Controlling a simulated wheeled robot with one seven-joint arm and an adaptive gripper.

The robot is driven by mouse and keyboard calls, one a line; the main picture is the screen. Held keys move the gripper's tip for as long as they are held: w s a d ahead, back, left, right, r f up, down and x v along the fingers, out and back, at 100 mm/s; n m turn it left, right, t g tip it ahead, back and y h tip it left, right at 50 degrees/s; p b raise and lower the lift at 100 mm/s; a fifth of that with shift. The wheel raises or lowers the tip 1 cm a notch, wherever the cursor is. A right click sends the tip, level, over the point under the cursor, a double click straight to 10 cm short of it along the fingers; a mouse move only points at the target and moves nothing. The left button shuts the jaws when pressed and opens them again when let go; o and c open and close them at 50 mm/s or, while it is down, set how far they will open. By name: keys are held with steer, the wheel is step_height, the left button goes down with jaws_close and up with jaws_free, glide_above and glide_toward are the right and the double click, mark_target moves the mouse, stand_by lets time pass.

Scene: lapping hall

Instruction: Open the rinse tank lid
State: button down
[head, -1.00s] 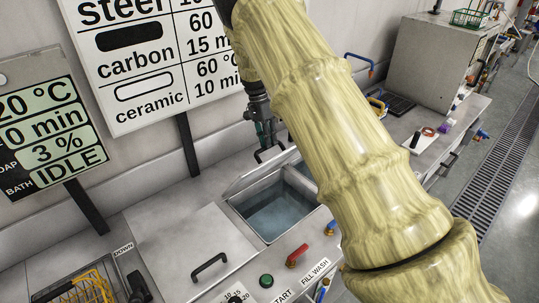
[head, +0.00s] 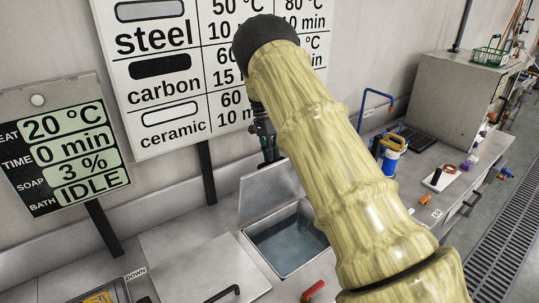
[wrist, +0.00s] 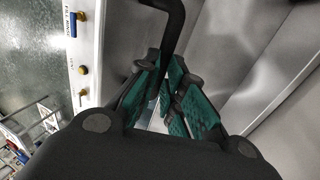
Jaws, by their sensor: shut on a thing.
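The rinse tank lid (head: 272,188) is a grey steel panel, raised steeply at the back of an open tank (head: 290,240) with water in it. My gripper (head: 267,152) is at the lid's upper edge, partly hidden by my arm. In the wrist view, my gripper's green-padded fingers (wrist: 166,85) are shut on the lid's black bar handle (wrist: 174,28). My arm covers the right part of the lid and tank in the head view.
A closed steel lid (head: 195,262) with a black handle (head: 223,294) lies left of the tank. A red lever (head: 313,289) is in front. A blue-and-yellow container (head: 390,153) and a grey cabinet (head: 466,100) stand to the right. A temperature board (head: 165,70) hangs behind.

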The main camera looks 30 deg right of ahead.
steer(key=shift+s+a+f, duration=0.15)
steer(key=shift+f, duration=0.4)
steer(key=shift+s+a+f, duration=0.15)
steer(key=shift+f, duration=0.4)
steer(key=c, duration=1.7)
jaws_free()
steer(key=shift+o, duration=1.2)
steer(key=shift+w+d+f, duration=0.25)
steer(key=shift+w+f, duration=0.2)
steer(key=shift+w, duration=0.35)
steer(key=s+v, duration=0.1)
steer(key=v, duration=1.2)
steer(key=shift+d+r, duration=0.2)
steer(key=shift+d, duration=0.05)
